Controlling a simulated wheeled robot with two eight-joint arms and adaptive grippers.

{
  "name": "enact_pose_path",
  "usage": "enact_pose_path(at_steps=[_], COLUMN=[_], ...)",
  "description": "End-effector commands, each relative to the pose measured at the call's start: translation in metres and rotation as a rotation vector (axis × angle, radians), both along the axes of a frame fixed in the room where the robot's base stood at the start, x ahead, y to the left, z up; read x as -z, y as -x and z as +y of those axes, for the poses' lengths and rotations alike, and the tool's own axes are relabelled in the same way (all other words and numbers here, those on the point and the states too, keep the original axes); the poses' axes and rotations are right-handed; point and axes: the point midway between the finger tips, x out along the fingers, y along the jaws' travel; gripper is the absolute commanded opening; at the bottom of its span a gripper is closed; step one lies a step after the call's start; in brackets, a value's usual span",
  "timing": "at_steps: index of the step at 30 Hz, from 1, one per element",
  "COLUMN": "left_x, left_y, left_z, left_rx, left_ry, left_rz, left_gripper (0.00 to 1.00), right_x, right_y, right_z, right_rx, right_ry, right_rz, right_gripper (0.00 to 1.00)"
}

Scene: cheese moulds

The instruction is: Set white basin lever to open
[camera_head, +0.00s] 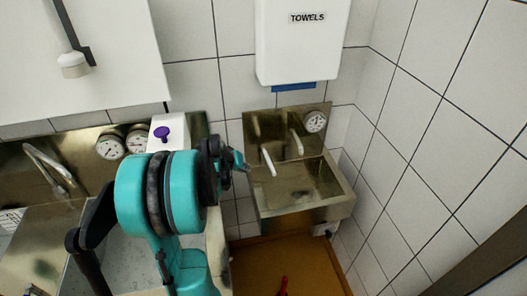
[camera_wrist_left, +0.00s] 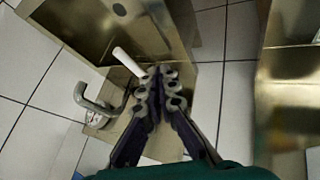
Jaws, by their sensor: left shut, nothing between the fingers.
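The small metal basin (camera_head: 330,183) hangs on the tiled wall under the towel box. A white lever (camera_head: 268,160) sticks out at its left back, and a curved tap (camera_head: 297,142) stands to the right of it. My left gripper (camera_head: 240,161) is just left of the white lever in the head view. In the left wrist view, my left gripper (camera_wrist_left: 160,76) has its fingers together and empty. The white lever (camera_wrist_left: 128,62) shows close to the left of the fingertips there, and the grey tap (camera_wrist_left: 95,106) lies farther left. I cannot tell if fingers and lever touch. My right gripper is out of view.
A round gauge (camera_head: 315,121) sits on the basin's back panel. The white towel box (camera_head: 300,45) hangs above. At left is a larger metal sink with a tap (camera_head: 45,165), two gauges and a white box with a purple knob (camera_head: 161,133). A tiled wall closes the right side.

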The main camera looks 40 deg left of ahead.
Motion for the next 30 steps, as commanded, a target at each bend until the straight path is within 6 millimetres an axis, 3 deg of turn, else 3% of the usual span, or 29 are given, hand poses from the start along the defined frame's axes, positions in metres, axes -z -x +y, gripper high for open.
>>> enact_pose_path(at_steps=[1,5,20,30], left_x=[-0.007,-0.004,0.071,0.062], left_y=[0.001,-0.003,-0.064,-0.094], left_z=[0.007,0.01,0.012,-0.01], left_rx=[-0.031,-0.056,-0.05,-0.051], left_ry=[0.035,0.072,0.068,0.067], left_rz=[-0.024,-0.047,-0.046,-0.045], left_gripper=[0.0,0.0,0.0,0.0], right_x=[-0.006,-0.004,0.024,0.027], right_y=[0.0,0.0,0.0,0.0], right_z=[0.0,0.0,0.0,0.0], right_rx=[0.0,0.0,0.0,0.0], right_ry=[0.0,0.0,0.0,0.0], right_rz=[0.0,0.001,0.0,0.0], right_gripper=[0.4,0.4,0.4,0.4])
